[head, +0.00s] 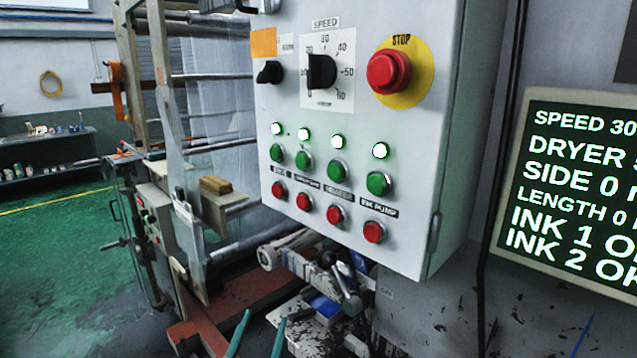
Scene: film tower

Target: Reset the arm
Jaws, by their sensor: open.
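Two thin teal fingers of my gripper (265,316) reach up into the bottom edge of the head view, left of the middle. They stand apart with nothing seen between them, so the gripper is open. The fingertips are below the control cabinet (410,250) and look clear of it. The rest of my arm is out of view.
The cabinet carries a red stop button (389,71), a speed knob (320,72), lit lamps and green and red buttons. A display screen (575,190) stands at the right. Machine rollers (215,76) and a lever (345,290) are near. Green floor (70,260) is open at left.

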